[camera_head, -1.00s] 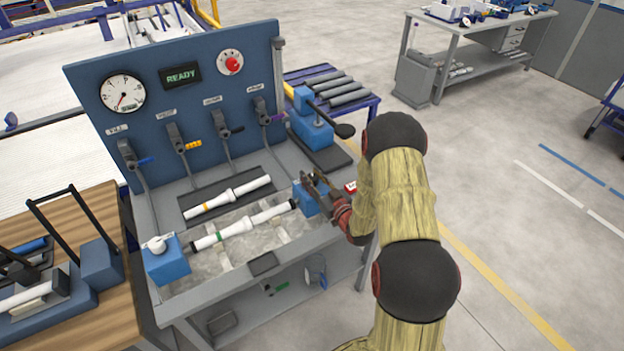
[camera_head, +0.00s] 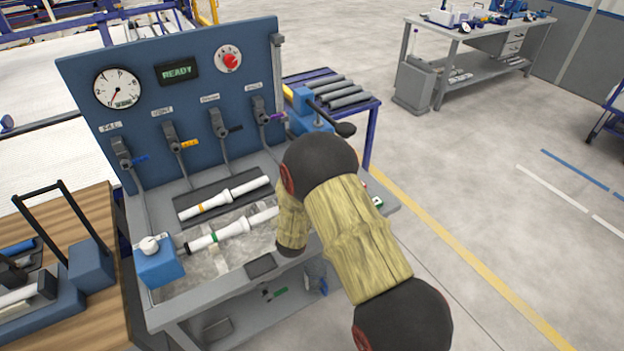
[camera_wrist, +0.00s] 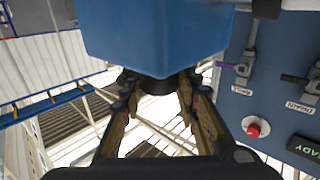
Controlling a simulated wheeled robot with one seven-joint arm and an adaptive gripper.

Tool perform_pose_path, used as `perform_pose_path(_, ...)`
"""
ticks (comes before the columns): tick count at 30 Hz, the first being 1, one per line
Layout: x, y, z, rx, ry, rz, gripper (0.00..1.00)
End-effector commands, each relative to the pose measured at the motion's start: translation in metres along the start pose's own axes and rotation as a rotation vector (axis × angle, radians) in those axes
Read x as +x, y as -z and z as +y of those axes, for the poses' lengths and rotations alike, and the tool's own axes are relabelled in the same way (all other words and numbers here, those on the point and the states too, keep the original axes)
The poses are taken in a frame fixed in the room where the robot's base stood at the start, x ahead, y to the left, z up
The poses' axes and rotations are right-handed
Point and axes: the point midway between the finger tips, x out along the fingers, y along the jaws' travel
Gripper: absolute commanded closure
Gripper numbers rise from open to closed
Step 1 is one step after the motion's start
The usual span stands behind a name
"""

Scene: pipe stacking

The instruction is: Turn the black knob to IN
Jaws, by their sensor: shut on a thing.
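In the wrist view, the black knob (camera_wrist: 158,87) projects from a large blue block (camera_wrist: 155,35). My gripper (camera_wrist: 158,94) has a finger on each side of the knob and is shut on it. No IN marking or pointer on the knob can be read. In the head view my arm bends over the right end of the bench. It hides my gripper, the knob and that blue block there.
A blue panel (camera_head: 85,72) with a gauge, a READY display, a red knob (camera_head: 230,60) and several valve levers stands behind the bench. Two white pipes (camera_head: 225,197) lie below it.

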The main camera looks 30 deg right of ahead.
Motion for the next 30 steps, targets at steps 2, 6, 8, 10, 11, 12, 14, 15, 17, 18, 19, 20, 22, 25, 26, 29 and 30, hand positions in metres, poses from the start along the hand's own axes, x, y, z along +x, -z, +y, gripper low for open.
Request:
perform_pose_path(2, 0.0004, 0.0004, -0.0015, 0.001, -0.019, 0.002, 0.94)
perform_pose_path(6, 0.0005, 0.0006, -0.0009, 0.0, -0.042, 0.002, 0.94)
perform_pose_path(8, 0.0005, 0.0007, -0.0009, -0.001, -0.047, 0.002, 0.94)
perform_pose_path(10, 0.0005, 0.0009, -0.0007, 0.0, -0.051, 0.002, 0.94)
perform_pose_path(11, 0.0006, 0.0009, -0.0006, 0.0, -0.052, 0.002, 0.94)
perform_pose_path(12, 0.0006, 0.001, -0.0006, 0.0, -0.052, 0.002, 0.94)
perform_pose_path(14, 0.0006, 0.001, -0.0005, 0.0, -0.052, 0.002, 0.94)
perform_pose_path(15, 0.0007, 0.0011, -0.0005, 0.0, -0.052, 0.002, 0.94)
perform_pose_path(17, 0.0007, 0.0012, -0.0005, 0.0, -0.052, 0.002, 0.94)
perform_pose_path(18, 0.0007, 0.0012, -0.0005, 0.0, -0.051, 0.002, 0.94)
perform_pose_path(19, 0.0008, 0.0012, -0.0005, 0.0, -0.051, 0.002, 0.94)
perform_pose_path(20, 0.0008, 0.0012, -0.0005, 0.0, -0.051, 0.002, 0.68)
perform_pose_path(22, 0.0008, 0.0013, -0.0005, 0.0, -0.051, 0.002, 0.64)
perform_pose_path(25, 0.0007, 0.001, -0.0003, 0.0, -0.051, 0.002, 0.58)
perform_pose_path(26, 0.0007, 0.0009, -0.0003, 0.0, -0.051, 0.002, 0.56)
perform_pose_path(29, 0.0006, 0.0007, -0.0001, 0.0, -0.052, 0.001, 0.51)
perform_pose_path(30, 0.0006, 0.0006, -0.0001, 0.0, -0.052, 0.001, 0.5)
